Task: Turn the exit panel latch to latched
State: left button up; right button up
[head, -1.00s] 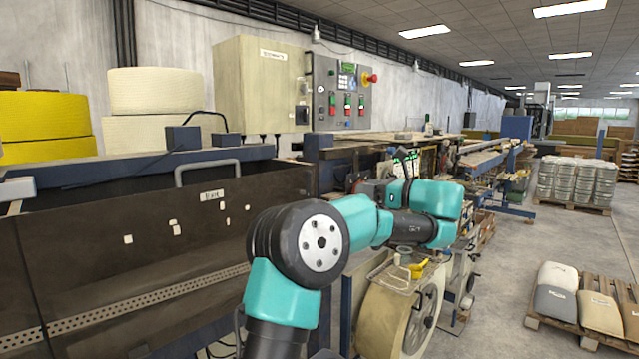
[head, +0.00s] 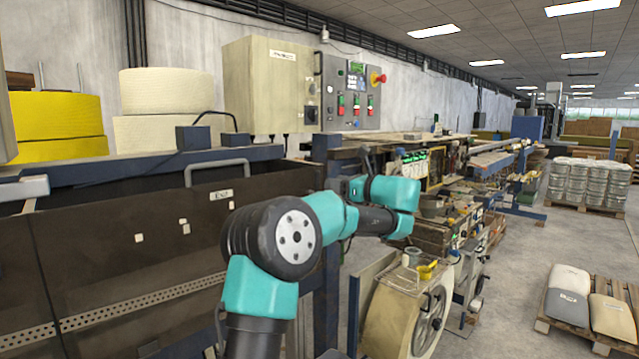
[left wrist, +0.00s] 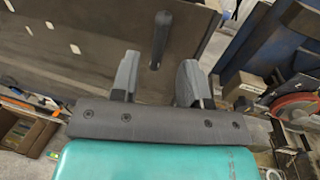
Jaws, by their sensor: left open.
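The dark brown exit panel (head: 150,235) fills the lower left of the head view, with a small white label near its top edge. It also shows in the left wrist view (left wrist: 85,42). There a dark elongated handle, which looks like the latch (left wrist: 161,36), stands against the panel near its right side. My left gripper (left wrist: 158,68) is open, with one grey finger on each side of the handle's lower end in the picture. I cannot tell whether the fingers touch it. In the head view my arm hides the latch area. My right gripper is not in view.
A grey bar handle (head: 217,168) sits on the panel's top edge. A blue frame post (head: 327,255) stands at the panel's right end. A large reel (head: 400,315) and a cluttered bench lie to the right. The floor (head: 500,265) beyond is partly open.

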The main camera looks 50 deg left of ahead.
pick_arm(q)
jog(key=x, duration=0.6)
jog(key=shift+w, duration=0.1)
jog(key=shift+d, duration=0.1)
grip_shut()
